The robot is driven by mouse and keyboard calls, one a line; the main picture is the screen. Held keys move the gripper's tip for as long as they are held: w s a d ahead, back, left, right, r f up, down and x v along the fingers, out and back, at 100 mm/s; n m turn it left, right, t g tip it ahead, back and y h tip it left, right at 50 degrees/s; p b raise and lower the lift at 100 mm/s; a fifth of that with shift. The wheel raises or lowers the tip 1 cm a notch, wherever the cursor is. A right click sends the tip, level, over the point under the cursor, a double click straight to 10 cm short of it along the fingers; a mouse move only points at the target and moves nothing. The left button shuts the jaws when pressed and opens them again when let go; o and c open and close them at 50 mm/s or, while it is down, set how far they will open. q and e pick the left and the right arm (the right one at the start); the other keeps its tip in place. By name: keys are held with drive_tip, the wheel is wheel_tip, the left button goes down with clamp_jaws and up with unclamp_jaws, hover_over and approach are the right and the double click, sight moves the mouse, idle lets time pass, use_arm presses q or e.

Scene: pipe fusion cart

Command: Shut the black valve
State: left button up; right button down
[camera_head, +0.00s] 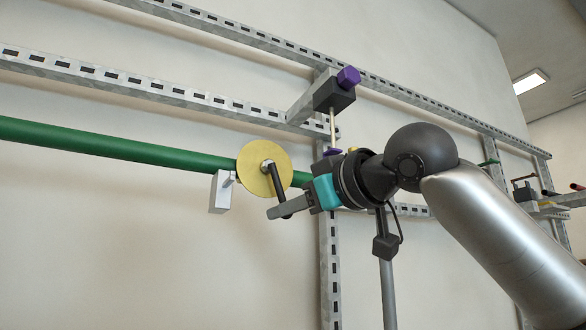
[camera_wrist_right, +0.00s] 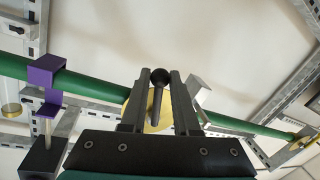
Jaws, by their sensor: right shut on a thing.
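The black valve is a black lever handle (camera_head: 278,178) on a yellow disc (camera_head: 258,168) mounted on a green pipe (camera_head: 130,149). The lever hangs downward from the disc's hub, tilted slightly right. My right gripper (camera_head: 279,211) reaches in from the right and is shut on the lever's lower part. In the right wrist view the lever with its round knob (camera_wrist_right: 160,76) lies between the two fingers, with the yellow disc behind. My left gripper is in neither view.
A grey slotted rail (camera_head: 150,84) runs above the pipe. A bracket with a dark block and purple knob (camera_head: 348,78) sits above my right wrist. A light grey box-like piece (camera_head: 220,192) hangs left of the disc.

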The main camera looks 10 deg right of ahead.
drive_tip(key=shift+s+a+f+m+b, duration=0.2)
drive_tip(key=shift+a+m+b, duration=0.3)
drive_tip(key=shift+m, duration=0.3)
drive_tip(key=shift+s+a+m+t+b, duration=0.15)
drive_tip(key=shift+a+m+b, duration=0.25)
drive_tip(key=shift+m, duration=0.15)
drive_tip(key=shift+s+a+m+t+b, duration=0.1)
drive_tip(key=shift+a+m+t+b, duration=0.05)
drive_tip(key=shift+a+m+b, duration=0.35)
unclamp_jaws()
drive_tip(key=shift+d, duration=0.2)
